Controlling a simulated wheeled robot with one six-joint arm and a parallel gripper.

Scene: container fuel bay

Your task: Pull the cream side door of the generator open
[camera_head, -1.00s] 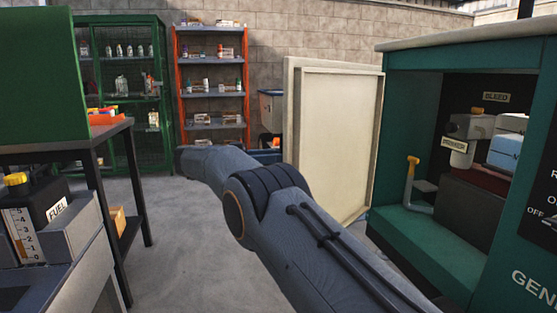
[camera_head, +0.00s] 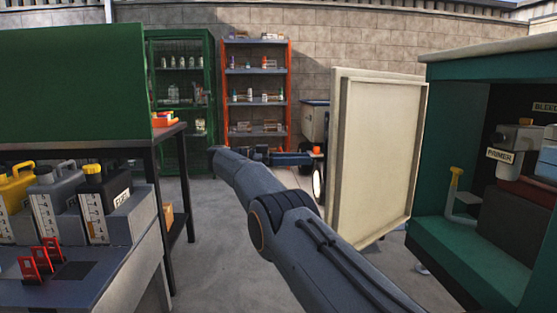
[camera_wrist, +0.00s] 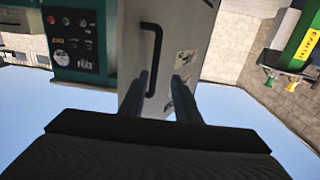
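The cream side door (camera_head: 378,160) stands swung out from the green generator (camera_head: 470,250), with its framed inner face toward the head camera. The generator's bay is exposed, showing a yellow-topped lever (camera_head: 456,180) and a part labelled PRIMER (camera_head: 510,146). In the wrist view the door's outer face (camera_wrist: 200,25) carries a black bar handle (camera_wrist: 157,60). My gripper (camera_wrist: 163,82) has its two fingers apart in front of that face. The handle's lower end is close to the left finger; I cannot tell whether they touch. The fingers are not clear in the head view.
A dark bench (camera_head: 135,255) with several fuel cans and red clips is at the left, near my arm. A green mesh cabinet (camera_head: 180,95) and an orange shelf rack (camera_head: 257,85) stand by the back wall. Grey floor (camera_head: 225,270) is clear between bench and door.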

